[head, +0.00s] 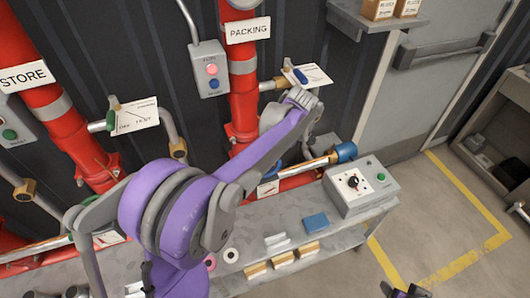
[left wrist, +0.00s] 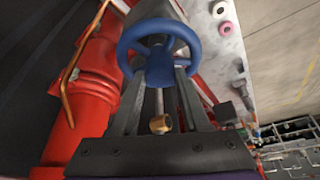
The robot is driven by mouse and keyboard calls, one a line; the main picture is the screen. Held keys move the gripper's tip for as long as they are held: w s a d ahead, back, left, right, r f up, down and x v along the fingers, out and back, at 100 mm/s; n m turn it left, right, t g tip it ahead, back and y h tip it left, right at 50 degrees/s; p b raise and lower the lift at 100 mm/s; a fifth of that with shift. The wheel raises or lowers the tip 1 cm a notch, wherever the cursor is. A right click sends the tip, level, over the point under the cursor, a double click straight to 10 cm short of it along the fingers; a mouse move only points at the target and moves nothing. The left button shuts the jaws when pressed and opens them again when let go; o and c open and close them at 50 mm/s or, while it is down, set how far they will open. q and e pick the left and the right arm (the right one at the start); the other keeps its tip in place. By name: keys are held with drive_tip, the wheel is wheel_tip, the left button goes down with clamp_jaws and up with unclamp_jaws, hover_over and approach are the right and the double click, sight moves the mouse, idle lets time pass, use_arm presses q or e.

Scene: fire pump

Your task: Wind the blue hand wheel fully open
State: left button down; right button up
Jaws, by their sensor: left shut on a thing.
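The blue hand wheel (left wrist: 163,62) is at the top middle of the left wrist view, in front of a red pipe. My left gripper (left wrist: 160,72) has its two dark fingers at the wheel, one on each side of its hub, and is shut on it. A brass-coloured nut (left wrist: 160,124) shows between the fingers. In the head view my purple left arm covers most of the wheel, and only a bit of blue shows beside the arm. My left fingertips are hidden there. A small dark and purple part of my right gripper (head: 402,291) shows at the bottom edge; its fingers are too cut off to judge.
A grey bench (head: 335,232) holds a control box (head: 361,186) with a black knob and green button, a blue block (head: 316,222), wooden blocks and rings. Red pipes (head: 50,115) run along the dark wall. A switch box (head: 209,69) hangs there. Floor at right is clear.

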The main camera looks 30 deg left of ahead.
use_arm(q)
drive_tip(key=n+g, duration=0.1)
drive_tip(key=n, duration=0.2)
drive_tip(key=shift+w+h, duration=0.1)
drive_tip(key=shift+h, duration=0.2)
drive_tip(key=shift+a+n, duration=0.1)
drive_tip(key=shift+n, duration=0.3)
